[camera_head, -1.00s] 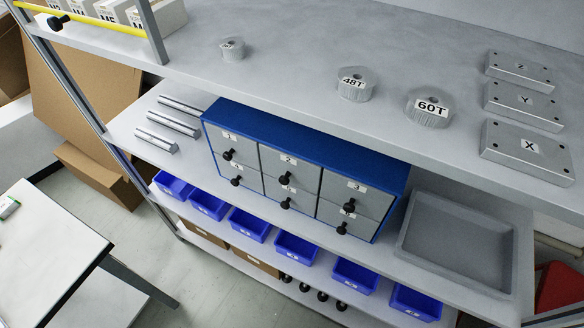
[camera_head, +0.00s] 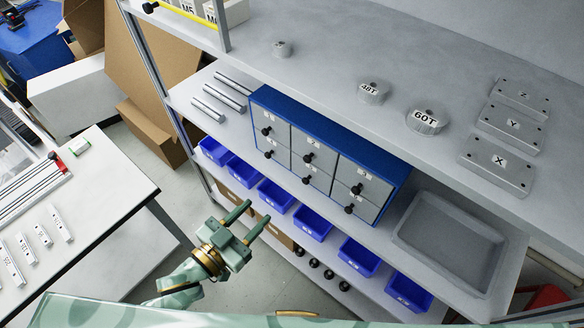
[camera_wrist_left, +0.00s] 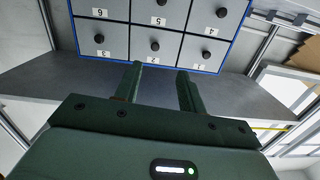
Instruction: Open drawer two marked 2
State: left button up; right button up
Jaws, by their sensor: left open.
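The blue drawer cabinet (camera_head: 330,131) stands on the middle shelf, with two rows of grey drawers and black knobs. Drawer 2 (camera_head: 317,148) is the top middle one and looks closed. Its knob (camera_head: 308,157) shows on its front. In the left wrist view the cabinet is upside down, with drawer 2 (camera_wrist_left: 140,42) in the lower middle and its knob (camera_wrist_left: 155,46) ahead, between the lines of the fingers. My left gripper (camera_head: 256,213) is open and empty, in front of and apart from the cabinet. Its two fingers also show in the left wrist view (camera_wrist_left: 160,76). My right gripper is not in view.
Blue bins (camera_head: 312,223) line the shelf below the cabinet. A grey tray (camera_head: 450,240) lies to its right and metal rods (camera_head: 222,95) to its left. A white table (camera_head: 100,205) is at left.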

pick_arm(q)
jog(key=r, duration=0.2)
send_near(306, 161)
jog(key=shift+n+h, duration=0.3)
jog(key=b+x, duration=0.1)
jog(key=x, duration=0.6)
jog(key=shift+w+a+f, duration=0.1)
jog(key=shift+a+f, duration=0.05)
jog(key=shift+w+d, duration=0.4)
jog(key=shift+w, duration=0.05)
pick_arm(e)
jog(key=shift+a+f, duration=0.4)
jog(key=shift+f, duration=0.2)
pick_arm(q)
grip_shut()
